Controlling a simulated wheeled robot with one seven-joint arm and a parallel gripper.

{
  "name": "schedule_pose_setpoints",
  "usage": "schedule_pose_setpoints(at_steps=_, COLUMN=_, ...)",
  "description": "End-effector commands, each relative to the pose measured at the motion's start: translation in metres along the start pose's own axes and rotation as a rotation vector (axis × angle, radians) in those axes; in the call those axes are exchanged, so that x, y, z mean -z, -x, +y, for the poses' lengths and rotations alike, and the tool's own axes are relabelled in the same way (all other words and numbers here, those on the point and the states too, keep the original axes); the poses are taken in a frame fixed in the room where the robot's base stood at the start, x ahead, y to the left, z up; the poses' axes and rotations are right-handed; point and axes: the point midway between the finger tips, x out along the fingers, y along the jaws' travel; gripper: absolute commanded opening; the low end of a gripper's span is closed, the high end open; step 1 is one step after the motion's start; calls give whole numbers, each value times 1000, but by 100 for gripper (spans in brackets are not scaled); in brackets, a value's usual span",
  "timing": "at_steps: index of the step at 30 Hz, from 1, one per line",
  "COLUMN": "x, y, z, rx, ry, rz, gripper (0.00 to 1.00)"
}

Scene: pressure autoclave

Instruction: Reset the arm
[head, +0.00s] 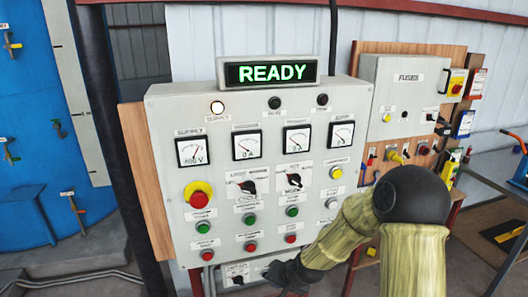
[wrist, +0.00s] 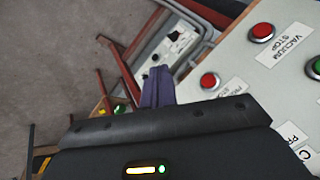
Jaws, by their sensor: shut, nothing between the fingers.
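My gripper (head: 288,275) is at the lower edge of the grey control panel (head: 355,105) in the head view, with my arm reaching in from the right. In the wrist view its dark fingers (wrist: 158,87) are together with nothing between them. They are beside the panel's lower buttons. The wrist view shows a red button (wrist: 209,81) and the red vacuum stop button (wrist: 262,32) close to the fingers. I cannot tell whether the fingers touch the panel.
A lit READY display (head: 272,72) tops the panel. A red emergency button (head: 200,198) is at its left. A fuse box (head: 408,85) stands to the right, a blue vessel (head: 35,110) to the left. A smaller box (head: 237,273) sits below the panel.

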Motion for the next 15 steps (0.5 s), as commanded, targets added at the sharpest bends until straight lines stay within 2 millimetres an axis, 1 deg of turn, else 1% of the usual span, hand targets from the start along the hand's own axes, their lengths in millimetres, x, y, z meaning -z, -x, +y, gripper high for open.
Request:
schedule_pose_setpoints(at_steps=1, x=-4, y=16, z=7, rx=-40, ry=47, rz=-6, gripper=0)
schedule_pose_setpoints(at_steps=5, x=-16, y=54, z=29, rx=-140, ry=148, rz=-37, gripper=0)
schedule_pose_setpoints(at_steps=6, x=-20, y=67, z=35, rx=-168, ry=174, rz=-47, gripper=0)
schedule_pose_setpoints(at_steps=11, x=-39, y=118, z=59, rx=-264, ry=255, rz=-89, gripper=0)
schedule_pose_setpoints(at_steps=12, x=-45, y=130, z=65, rx=-283, ry=270, rz=-100, gripper=0)
schedule_pose_setpoints(at_steps=15, x=-60, y=160, z=78, rx=-321, ry=301, rz=-129, gripper=0)
